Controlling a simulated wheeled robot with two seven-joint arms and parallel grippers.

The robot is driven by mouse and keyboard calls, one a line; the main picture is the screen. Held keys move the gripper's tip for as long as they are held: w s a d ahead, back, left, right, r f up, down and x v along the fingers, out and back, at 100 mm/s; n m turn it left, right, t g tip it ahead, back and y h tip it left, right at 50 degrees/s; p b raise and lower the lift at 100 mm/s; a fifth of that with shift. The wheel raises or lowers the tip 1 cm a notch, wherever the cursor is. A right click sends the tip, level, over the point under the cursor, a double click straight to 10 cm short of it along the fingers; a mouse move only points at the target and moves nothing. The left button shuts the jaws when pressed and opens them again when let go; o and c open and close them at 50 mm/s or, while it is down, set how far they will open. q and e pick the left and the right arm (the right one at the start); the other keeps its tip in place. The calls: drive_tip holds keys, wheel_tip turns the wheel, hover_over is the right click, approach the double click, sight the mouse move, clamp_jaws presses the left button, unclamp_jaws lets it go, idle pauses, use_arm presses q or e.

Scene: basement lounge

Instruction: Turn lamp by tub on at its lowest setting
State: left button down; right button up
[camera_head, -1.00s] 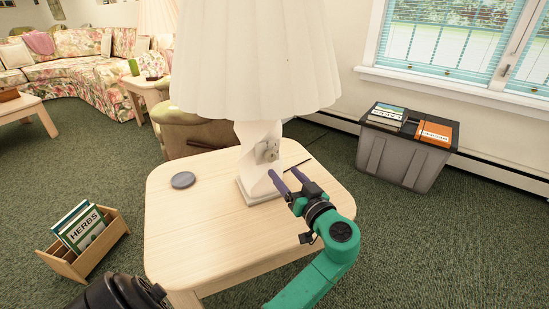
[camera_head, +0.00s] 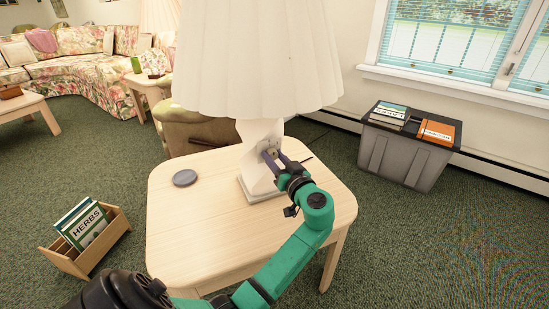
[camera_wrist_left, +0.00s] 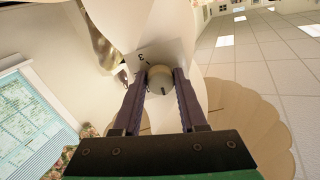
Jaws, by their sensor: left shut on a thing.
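The lamp stands on a pale wooden table (camera_head: 200,225), with a pleated white shade (camera_head: 262,60) and a twisted white base (camera_head: 256,178). On its base is a round knob (camera_wrist_left: 160,79) in front of a marked plate (camera_wrist_left: 150,56); a figure 3 shows on the plate in the left wrist view. My left gripper (camera_head: 272,156) is shut on the knob, one finger on each side of it. In the head view the fingers mostly hide the knob. The grey tub (camera_head: 400,157) stands on the floor to the right. My right gripper is not in view.
A grey disc (camera_head: 185,178) lies on the table's left part. A wooden book box (camera_head: 95,250) is on the floor at lower left. An armchair (camera_head: 195,130) is behind the table. Books (camera_head: 436,131) lie on the tub's lid.

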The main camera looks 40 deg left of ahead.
use_arm(q)
drive_tip(key=shift+m, duration=0.3)
drive_tip(key=m, duration=0.2)
drive_tip(key=shift+m, duration=0.7)
drive_tip(key=m+p, duration=0.1)
drive_tip(key=m, duration=0.2)
drive_tip(key=shift+m, duration=0.3)
drive_tip(key=shift+f+m+p, duration=0.1)
drive_tip(key=shift+m+p, duration=0.6)
drive_tip(key=shift+m, duration=0.6)
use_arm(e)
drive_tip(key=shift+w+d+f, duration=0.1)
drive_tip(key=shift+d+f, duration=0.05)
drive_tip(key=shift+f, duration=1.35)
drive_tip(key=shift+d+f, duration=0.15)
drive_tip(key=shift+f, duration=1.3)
use_arm(q)
drive_tip(key=shift+c, duration=2.3)
unclamp_jaws()
